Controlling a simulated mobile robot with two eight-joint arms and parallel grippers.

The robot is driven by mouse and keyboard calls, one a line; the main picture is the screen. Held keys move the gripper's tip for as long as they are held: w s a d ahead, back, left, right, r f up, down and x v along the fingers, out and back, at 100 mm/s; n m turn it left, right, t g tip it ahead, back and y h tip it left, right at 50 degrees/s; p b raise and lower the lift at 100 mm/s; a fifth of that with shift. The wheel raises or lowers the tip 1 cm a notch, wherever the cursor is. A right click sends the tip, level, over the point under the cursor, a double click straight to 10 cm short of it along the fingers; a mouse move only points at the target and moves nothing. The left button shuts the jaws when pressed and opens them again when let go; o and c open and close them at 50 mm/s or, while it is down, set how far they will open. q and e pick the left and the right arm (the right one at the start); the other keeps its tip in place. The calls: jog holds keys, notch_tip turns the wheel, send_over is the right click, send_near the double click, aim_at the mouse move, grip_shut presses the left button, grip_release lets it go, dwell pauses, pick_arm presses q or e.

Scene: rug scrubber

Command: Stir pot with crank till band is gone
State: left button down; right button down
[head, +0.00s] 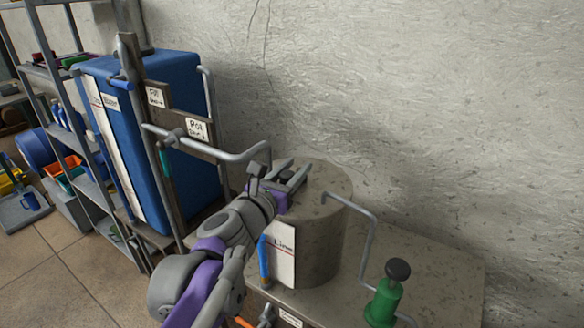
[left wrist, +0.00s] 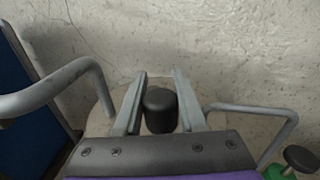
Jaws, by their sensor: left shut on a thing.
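The round, stone-grey pot (head: 325,245) stands on a bench against the wall, with a white label (head: 281,262) on its front bearing a red line. My left gripper (head: 296,173) is over the pot's top, shut on the black crank knob (left wrist: 160,110). In the left wrist view the knob is between the two fingers (left wrist: 160,76). The rest of the crank is hidden, and I cannot make out any band. My right gripper is out of view.
A grey pipe (head: 232,156) bends toward the pot from the left; another (head: 370,222) runs down its right side. A green pump with a black knob (head: 386,292) stands at front right. A blue tank (head: 185,110) and shelves are at left.

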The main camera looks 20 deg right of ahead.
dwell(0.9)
pick_arm(q)
jog(key=shift+c, duration=2.4)
grip_release()
jog(key=shift+d, duration=0.1)
jog(key=v, duration=1.1)
jog(key=shift+b, duration=0.45)
